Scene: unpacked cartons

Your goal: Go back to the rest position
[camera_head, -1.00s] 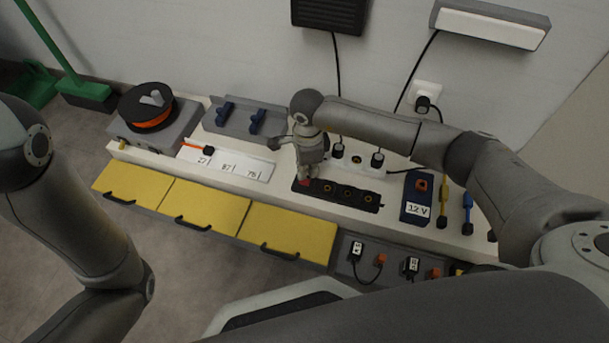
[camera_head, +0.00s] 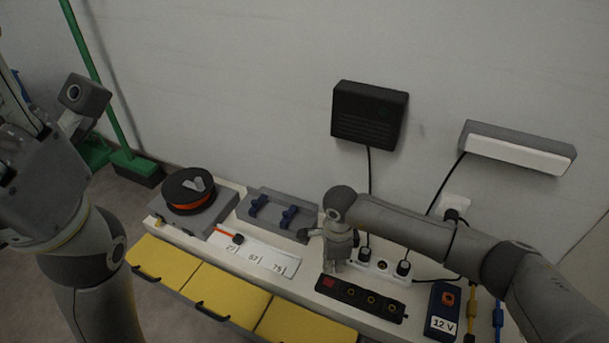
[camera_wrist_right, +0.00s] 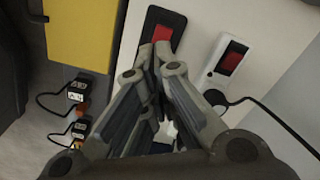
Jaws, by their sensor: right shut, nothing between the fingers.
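My right gripper (camera_head: 334,267) is shut and empty, just above and behind the left end of a black power strip (camera_head: 384,308) on the white bench. The strip's red switch (camera_head: 329,283) is uncovered. In the right wrist view my right fingertips (camera_wrist_right: 153,60) are close together, near the red switch (camera_wrist_right: 162,35). My left arm is raised at the left edge of the head view. Dark parts at its end (camera_head: 18,100) are cut off by the frame, and its jaw opening cannot be made out.
A white power strip (camera_head: 383,266) with plugs lies behind the black one. A blue 12 V box (camera_head: 443,310) stands to the right. A spool (camera_head: 188,190), a grey rack (camera_head: 275,212) and a label plate (camera_head: 262,260) are to the left. Yellow drawers (camera_head: 222,292) line the front.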

